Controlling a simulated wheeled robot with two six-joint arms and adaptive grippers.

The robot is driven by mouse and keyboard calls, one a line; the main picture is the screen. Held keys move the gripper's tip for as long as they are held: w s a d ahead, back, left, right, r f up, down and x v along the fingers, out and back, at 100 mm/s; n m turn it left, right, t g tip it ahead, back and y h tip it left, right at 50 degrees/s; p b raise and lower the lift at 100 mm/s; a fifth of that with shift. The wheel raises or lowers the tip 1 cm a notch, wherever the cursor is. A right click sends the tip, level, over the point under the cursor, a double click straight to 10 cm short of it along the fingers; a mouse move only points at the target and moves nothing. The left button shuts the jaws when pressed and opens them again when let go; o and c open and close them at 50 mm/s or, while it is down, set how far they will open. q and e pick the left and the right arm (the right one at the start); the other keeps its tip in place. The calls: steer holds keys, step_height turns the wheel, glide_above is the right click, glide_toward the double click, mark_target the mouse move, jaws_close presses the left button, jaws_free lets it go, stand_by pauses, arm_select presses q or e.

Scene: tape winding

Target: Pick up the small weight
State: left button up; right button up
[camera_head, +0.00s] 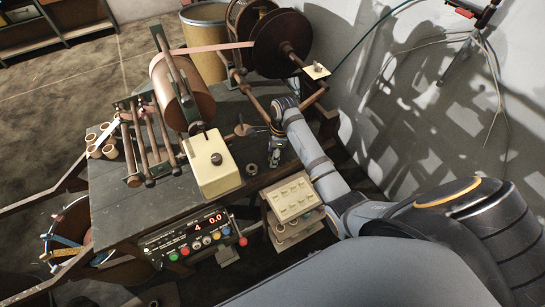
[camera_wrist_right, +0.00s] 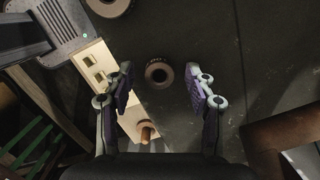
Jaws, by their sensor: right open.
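A small dark ring-shaped weight with a centre hole (camera_wrist_right: 159,73) lies flat on the dark tabletop. In the right wrist view it is between and beyond my open right fingers (camera_wrist_right: 162,91), apart from both. In the head view, a small ring (camera_head: 251,169) lies near the table's right edge, and my right gripper (camera_head: 274,158) points down beside it, to its right. A second ring (camera_wrist_right: 108,5), seeming larger, is cut off by the top edge of the wrist view. My left gripper is not in view.
The winding machine stands on the table, with a cream box (camera_head: 212,165) left of my right gripper. A control panel (camera_head: 198,235) is at the table's front.

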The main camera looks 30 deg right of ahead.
steer(key=c, duration=0.3)
jaws_close()
steer(key=shift+r, duration=0.15)
